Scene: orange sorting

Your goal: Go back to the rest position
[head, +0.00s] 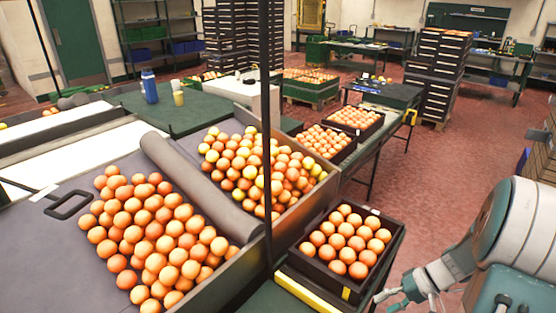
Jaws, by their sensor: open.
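My gripper (388,301) shows at the bottom right, at the front right corner of a dark crate of oranges (374,213). Its fingers are apart and I see no orange between them. Part of it is cut off by the frame's lower edge. My arm comes in from the right edge. I cannot tell whether the fingers touch the crate.
Loose oranges (150,235) lie on the grey sorting table at left, with a paler pile (250,168) beyond a grey roller (195,180). A thin dark post (265,110) rises mid-view. More crates (355,118) stand behind. Open red floor (440,160) lies right.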

